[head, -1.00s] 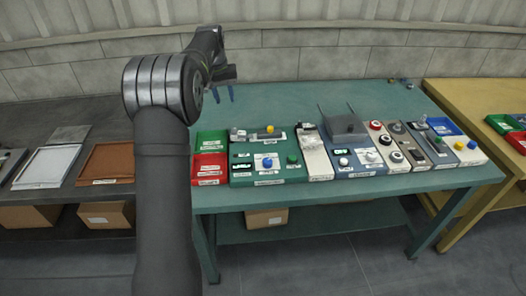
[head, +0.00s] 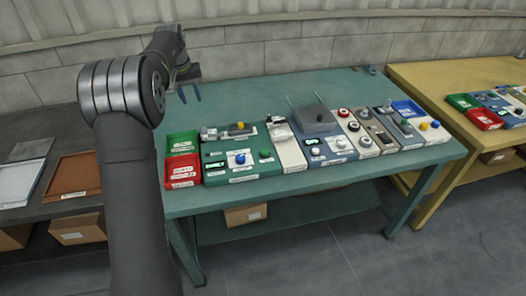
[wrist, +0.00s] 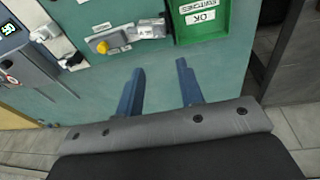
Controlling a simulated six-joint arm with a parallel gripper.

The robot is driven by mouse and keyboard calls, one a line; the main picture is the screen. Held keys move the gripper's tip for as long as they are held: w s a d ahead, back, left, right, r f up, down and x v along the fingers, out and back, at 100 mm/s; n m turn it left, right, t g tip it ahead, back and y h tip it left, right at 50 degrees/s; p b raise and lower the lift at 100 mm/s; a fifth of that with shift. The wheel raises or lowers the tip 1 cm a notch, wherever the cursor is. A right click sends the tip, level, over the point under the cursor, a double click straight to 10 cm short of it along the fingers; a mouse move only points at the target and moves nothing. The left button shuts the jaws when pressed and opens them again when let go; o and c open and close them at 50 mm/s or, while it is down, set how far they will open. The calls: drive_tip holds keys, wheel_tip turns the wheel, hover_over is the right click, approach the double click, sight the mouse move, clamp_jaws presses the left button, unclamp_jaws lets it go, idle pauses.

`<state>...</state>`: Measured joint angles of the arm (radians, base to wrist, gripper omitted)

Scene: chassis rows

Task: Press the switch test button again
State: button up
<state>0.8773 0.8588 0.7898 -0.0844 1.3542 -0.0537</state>
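A green test panel (head: 243,172) stands on the teal bench, with a lit display (head: 215,167), a blue knob (head: 240,158) and a green button (head: 264,153). Its small labels are unreadable, so I cannot tell which control is the switch test button. A grey fixture with a yellow knob (head: 240,125) sits at the panel's back edge; it also shows in the wrist view (wrist: 102,46). My gripper (head: 189,94) is above the bench's back left part, apart from the panel. In the wrist view my gripper (wrist: 160,66) has its blue fingers apart, with nothing between them.
A green bin (wrist: 203,20) labelled as switches OK and a red bin (head: 182,170) stand left of the panel. A white strip (head: 288,148) and other panels with knobs (head: 330,147) stand to its right. The bench's back is mostly clear.

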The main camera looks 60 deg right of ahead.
idle(0.3)
drive_tip(key=shift+s+d, duration=0.15)
drive_tip(key=shift+s, duration=0.15)
drive_tip(key=c, duration=0.6)
drive_tip(key=shift+t, duration=0.6)
drive_tip(key=s+d, duration=0.1)
drive_tip(key=s, duration=0.2)
drive_tip(key=s+d+f, duration=0.1)
drive_tip(key=s, duration=0.3)
drive_tip(key=s+d, duration=0.2)
drive_tip(key=s, duration=0.2)
drive_tip(key=shift+s+f, duration=0.25)
clamp_jaws()
drive_tip(key=s+d+f+t, duration=0.1)
drive_tip(key=s, duration=1.3)
drive_tip(key=shift+s+f+h, duration=0.2)
drive_tip(key=shift+f+h, duration=0.1)
drive_tip(key=shift+f, duration=0.1)
drive_tip(key=shift+d, duration=0.1)
